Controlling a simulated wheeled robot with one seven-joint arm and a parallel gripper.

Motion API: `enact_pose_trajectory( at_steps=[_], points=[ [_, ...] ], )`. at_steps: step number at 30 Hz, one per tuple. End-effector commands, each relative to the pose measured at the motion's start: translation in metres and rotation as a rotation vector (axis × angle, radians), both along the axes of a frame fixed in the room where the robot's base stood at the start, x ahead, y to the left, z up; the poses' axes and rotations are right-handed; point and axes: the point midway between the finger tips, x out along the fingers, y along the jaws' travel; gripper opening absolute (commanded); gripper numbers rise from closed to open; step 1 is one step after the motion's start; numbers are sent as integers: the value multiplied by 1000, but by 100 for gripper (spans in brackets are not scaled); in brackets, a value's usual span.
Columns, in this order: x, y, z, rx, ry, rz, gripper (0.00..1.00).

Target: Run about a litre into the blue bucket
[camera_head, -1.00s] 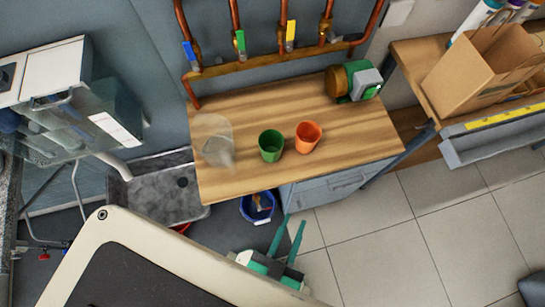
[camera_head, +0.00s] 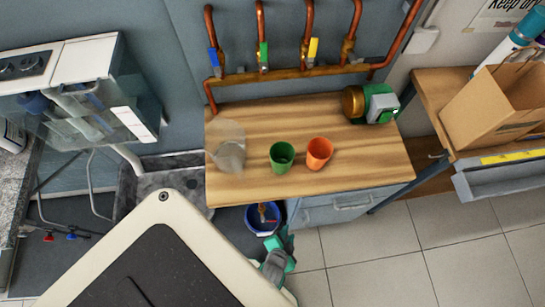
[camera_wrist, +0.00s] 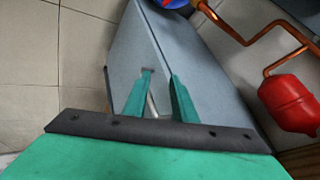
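The blue bucket (camera_head: 264,219) stands on the floor below the front left edge of the wooden bench. A small brass-orange piece with a reddish part (camera_head: 262,210) shows over or inside its mouth; I cannot tell which, and no water level is visible. A bit of blue, probably the bucket (camera_wrist: 174,3), shows at the top of the wrist view. My gripper (camera_head: 279,241) is just in front of the bucket and slightly right of it in the head view. In the wrist view its two green fingers (camera_wrist: 160,74) are apart with nothing between them, before a grey cabinet face.
The wooden bench (camera_head: 240,186) holds a green cup (camera_head: 282,156), an orange cup (camera_head: 319,153), a clear container (camera_head: 229,152) and a green-brass device (camera_head: 370,103). Copper pipes with coloured valve levers (camera_head: 263,57) run behind. A red vessel (camera_wrist: 290,101) hangs on copper pipe. Tiled floor is clear at right.

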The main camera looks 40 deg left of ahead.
Motion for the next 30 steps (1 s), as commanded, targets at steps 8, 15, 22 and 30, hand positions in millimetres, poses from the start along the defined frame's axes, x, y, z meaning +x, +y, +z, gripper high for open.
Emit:
enact_pose_trajectory(
  at_steps=[8,15,22,30],
  points=[
    [25,55,-94,27,358,-120,25],
    [34,94,-126,-39,586,-259,25],
    [35,110,-131,-91,672,-334,25],
    [34,111,-155,-100,683,-342,25]
  ],
)
